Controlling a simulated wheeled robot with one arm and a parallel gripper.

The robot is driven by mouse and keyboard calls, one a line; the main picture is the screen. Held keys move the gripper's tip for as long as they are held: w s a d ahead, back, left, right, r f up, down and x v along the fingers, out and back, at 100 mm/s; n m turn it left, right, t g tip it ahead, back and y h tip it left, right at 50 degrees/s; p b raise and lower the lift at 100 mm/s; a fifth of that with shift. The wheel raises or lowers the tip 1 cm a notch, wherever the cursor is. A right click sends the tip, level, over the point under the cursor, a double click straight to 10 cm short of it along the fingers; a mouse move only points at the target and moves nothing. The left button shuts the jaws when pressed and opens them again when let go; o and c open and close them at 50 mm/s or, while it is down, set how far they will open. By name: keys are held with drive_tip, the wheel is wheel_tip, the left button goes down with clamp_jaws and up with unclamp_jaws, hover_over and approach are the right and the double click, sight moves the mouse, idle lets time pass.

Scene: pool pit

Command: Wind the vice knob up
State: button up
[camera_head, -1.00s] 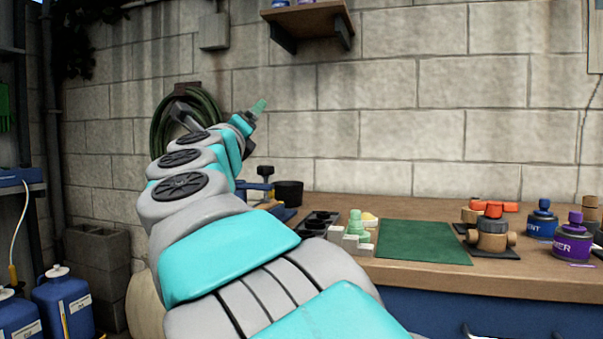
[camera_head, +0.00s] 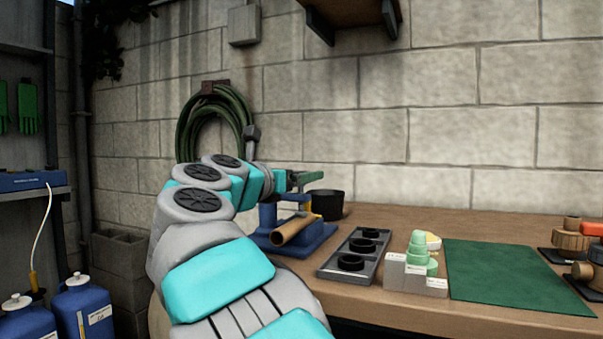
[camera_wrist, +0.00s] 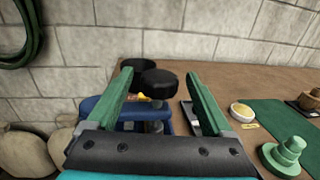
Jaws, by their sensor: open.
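The blue vice (camera_head: 325,231) stands on the bench below my gripper, with a tan tube (camera_head: 294,231) in or at it. In the wrist view, the round black vice knob (camera_wrist: 160,84) shows between the green fingers, on a grey stem above the blue vice body (camera_wrist: 95,107). My gripper (camera_wrist: 160,76) is open, with a finger on each side of the knob. I see no contact; the height of the fingertips against the knob is hard to tell. In the head view, my gripper (camera_head: 304,181) is above the vice and hides the knob.
A black pot (camera_head: 329,205) stands just behind the vice. A dark tray with round cups (camera_head: 333,262), a white block with green pieces (camera_head: 416,282) and a green mat (camera_head: 510,275) lie to the right. A coiled hose (camera_head: 185,135) hangs on the wall.

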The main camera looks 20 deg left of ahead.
drive_tip(key=shift+w+d+f, duration=0.1)
drive_tip(key=shift+w+d, duration=0.05)
drive_tip(key=shift+w, duration=0.55)
